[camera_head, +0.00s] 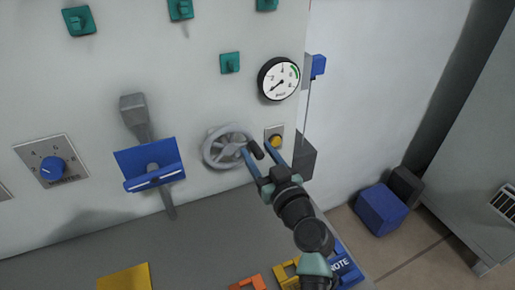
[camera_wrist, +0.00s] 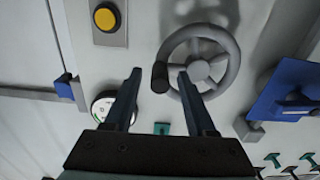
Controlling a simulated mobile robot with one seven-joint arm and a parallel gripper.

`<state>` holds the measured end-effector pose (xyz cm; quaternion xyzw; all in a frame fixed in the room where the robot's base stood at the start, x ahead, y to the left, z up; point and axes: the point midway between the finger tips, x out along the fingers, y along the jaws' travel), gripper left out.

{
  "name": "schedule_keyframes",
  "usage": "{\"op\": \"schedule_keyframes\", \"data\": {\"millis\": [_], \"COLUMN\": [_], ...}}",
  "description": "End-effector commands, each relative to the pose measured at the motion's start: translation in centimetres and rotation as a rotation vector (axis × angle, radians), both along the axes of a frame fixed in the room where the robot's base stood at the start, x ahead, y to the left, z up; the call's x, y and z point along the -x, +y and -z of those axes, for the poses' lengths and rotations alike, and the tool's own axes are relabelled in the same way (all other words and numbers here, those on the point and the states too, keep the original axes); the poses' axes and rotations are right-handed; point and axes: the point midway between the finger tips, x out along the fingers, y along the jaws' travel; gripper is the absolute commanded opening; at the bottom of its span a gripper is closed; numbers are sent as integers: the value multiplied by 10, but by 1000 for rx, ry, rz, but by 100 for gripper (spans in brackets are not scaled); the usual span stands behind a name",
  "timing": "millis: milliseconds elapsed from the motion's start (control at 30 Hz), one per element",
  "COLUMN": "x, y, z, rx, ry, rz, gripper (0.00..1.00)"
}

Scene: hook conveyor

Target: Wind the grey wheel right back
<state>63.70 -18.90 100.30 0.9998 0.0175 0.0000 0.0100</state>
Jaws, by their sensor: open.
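The grey wheel (camera_head: 227,146) is mounted on the pale wall panel, with spokes and a dark crank handle (camera_head: 255,149) on its right side in the head view. In the wrist view the wheel (camera_wrist: 200,63) shows at upper middle, and its dark handle (camera_wrist: 160,77) stands on the rim's left. My gripper (camera_head: 256,147) is open in front of the wheel's right side. In the wrist view its two fingers (camera_wrist: 158,82) point at the panel, and the handle appears between them in the picture. I cannot tell how far the fingertips are from the handle in depth.
A round gauge (camera_head: 279,79) is above right of the wheel, and a yellow button (camera_head: 275,141) sits close right. A blue holder (camera_head: 150,164) with a grey lever is left, beside a blue knob (camera_head: 53,168). Orange and yellow pieces lie on the grey bench (camera_head: 200,240) below.

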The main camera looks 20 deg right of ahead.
Motion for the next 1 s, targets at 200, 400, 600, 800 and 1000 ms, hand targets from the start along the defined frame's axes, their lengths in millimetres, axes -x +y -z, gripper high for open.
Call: {"op": "schedule_keyframes", "data": {"millis": [200, 400, 600, 800, 1000], "x": [-11, -11, -11, -11, -11], "y": [0, 0, 0, 0, 0], "z": [0, 0, 0, 0, 0], "rx": [0, 0, 0, 0, -1], "ry": [0, 0, 0, 0, 0], "rz": [0, 0, 1, 1, 1], "gripper": [56, 56, 29, 0, 0]}}
